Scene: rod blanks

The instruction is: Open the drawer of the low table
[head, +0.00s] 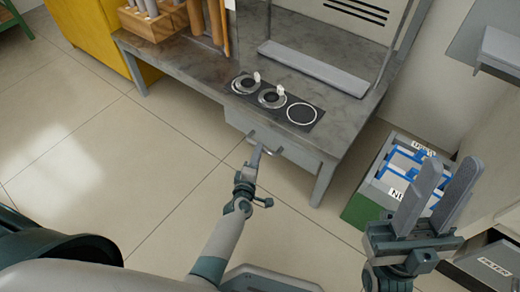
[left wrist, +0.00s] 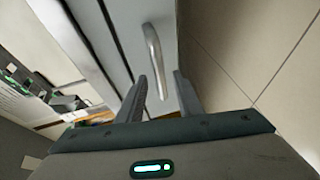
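The low table (head: 190,72) has a grey stone-look top and a pale drawer front (head: 295,152) under its right part. The drawer looks shut. A metal bar handle (left wrist: 153,48) stands out from the drawer front; in the head view it is small and partly hidden by my left gripper (head: 257,160). In the left wrist view, my left gripper (left wrist: 162,95) is open. Its fingers lie on either side of the handle's near end, and I cannot tell whether they touch it. My right gripper (head: 440,190) is open and empty at the right, away from the table.
Several round fixtures on a dark panel (head: 275,100) sit on the tabletop above the drawer. A wooden rack (head: 150,25) with rods stands at the back left. A green and grey crate with blue parts (head: 365,205) stands right of the table. The floor in front is clear.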

